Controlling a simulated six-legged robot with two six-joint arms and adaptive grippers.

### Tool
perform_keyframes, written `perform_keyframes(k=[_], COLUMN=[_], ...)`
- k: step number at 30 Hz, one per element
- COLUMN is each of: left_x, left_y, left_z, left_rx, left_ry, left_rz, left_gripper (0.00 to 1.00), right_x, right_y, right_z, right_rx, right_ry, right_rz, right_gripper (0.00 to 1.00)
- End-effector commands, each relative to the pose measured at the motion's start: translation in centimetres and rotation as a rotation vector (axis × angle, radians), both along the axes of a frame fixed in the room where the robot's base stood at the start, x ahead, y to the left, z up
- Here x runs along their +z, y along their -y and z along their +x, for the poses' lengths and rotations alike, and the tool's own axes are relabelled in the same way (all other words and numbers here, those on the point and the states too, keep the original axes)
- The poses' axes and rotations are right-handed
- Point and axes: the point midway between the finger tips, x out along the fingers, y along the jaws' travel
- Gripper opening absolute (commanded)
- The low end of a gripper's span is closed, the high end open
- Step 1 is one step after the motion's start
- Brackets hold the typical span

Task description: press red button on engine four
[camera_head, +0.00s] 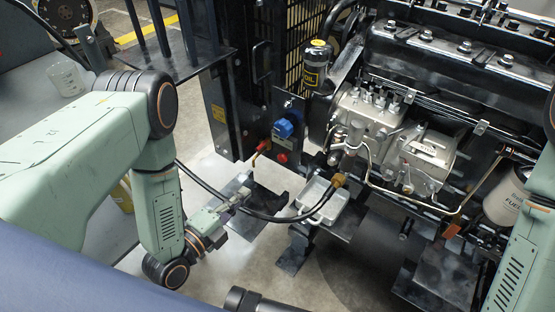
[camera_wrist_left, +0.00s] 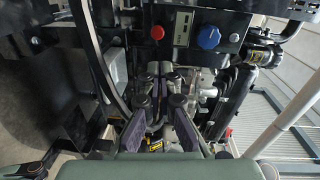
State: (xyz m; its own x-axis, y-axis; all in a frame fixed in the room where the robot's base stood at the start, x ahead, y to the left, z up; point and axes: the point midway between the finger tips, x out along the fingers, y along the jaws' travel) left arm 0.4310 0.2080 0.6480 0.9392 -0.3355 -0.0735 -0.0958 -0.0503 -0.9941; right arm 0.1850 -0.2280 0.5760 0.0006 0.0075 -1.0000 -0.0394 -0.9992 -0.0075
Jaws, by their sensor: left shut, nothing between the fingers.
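The red button (camera_head: 281,158) is on a dark panel beside the engine, just below a blue knob (camera_head: 284,128). In the left wrist view the red button (camera_wrist_left: 157,32) sits near the top, left of a small display and the blue knob (camera_wrist_left: 208,37). My left gripper (camera_head: 243,194) is shut and empty, below and left of the button and apart from it. Its fingers (camera_wrist_left: 163,82) point up toward the panel in the wrist view. My right arm shows at the right edge of the head view; its gripper is out of view. I cannot read an engine number.
The engine (camera_head: 415,150) fills the right, with a black hose (camera_head: 255,212) looping in front near my left gripper. A metal tray (camera_head: 322,200) juts out below the panel. A black mesh guard (camera_head: 290,40) stands behind. Open floor shows at lower centre.

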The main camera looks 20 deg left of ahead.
Motion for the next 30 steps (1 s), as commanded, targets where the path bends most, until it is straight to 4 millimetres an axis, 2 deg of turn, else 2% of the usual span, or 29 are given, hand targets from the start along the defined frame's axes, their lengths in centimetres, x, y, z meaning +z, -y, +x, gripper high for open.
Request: perform_keyframes(k=[6, 17, 22, 30], left_x=[0.4, 0.3, 0.2, -0.2], left_y=[-0.1, 0.0, 0.7, 2.4], left_z=[-0.1, 0.3, 2.2, 7.0], left_rx=[0.000, -0.002, -0.005, -0.004], left_ry=[0.042, 0.043, 0.047, 0.046], left_rz=[0.069, 0.072, 0.071, 0.070], left_gripper=[0.00, 0.00, 0.00, 0.00], right_x=[0.0, -0.1, -0.8, -2.5], right_y=[0.0, 0.0, 0.0, 0.0], right_z=[0.0, 0.0, 0.0, 0.0], right_rx=[0.000, 0.000, 0.000, 0.000], right_ry=[-0.001, -0.001, -0.001, 0.000], right_rz=[0.000, 0.000, 0.000, 0.000], right_gripper=[0.40, 0.40, 0.40, 0.40])
